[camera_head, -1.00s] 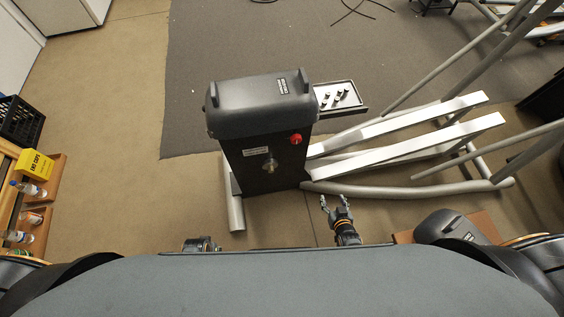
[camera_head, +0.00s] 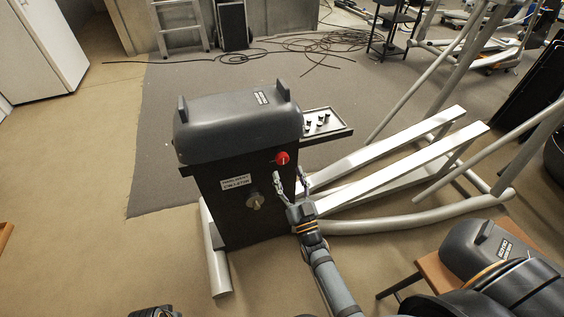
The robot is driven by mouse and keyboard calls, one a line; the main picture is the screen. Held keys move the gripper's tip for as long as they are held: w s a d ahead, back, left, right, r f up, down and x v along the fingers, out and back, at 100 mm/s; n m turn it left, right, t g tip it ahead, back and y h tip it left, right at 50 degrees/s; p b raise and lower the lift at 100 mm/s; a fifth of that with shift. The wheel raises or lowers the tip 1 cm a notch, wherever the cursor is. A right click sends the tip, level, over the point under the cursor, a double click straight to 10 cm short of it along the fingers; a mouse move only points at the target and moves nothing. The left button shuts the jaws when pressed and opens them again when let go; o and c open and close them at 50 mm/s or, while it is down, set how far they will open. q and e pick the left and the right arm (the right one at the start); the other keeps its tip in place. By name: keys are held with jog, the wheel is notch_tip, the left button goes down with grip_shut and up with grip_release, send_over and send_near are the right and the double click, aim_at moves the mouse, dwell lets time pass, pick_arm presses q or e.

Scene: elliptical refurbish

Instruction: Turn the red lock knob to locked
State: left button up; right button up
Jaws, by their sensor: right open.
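The red lock knob (camera_head: 282,157) is a round red knob at the upper right of the front face of the dark machine housing (camera_head: 215,205). My right gripper (camera_head: 289,175) is just below the knob in the picture. Its two fingers are spread apart, pointing up towards the knob, with nothing between them. The fingertips look close to the knob, but I cannot tell whether they touch it. The knob's marking is too small to read. A dark piece of my left arm shows at the bottom edge; its fingers are not visible.
A metal knob (camera_head: 255,200) and a white label (camera_head: 236,182) are on the same face. A tray with small parts (camera_head: 328,127) sits behind at the right. White rails (camera_head: 400,165) run to the right. A stool (camera_head: 425,268) stands at the lower right.

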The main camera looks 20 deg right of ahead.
aim_at(284, 162)
jog(key=x, duration=0.6)
pick_arm(q)
jog(key=shift+d+r, duration=0.25)
jog(key=shift+r, duration=0.8)
pick_arm(e)
jog(key=c, duration=1.2)
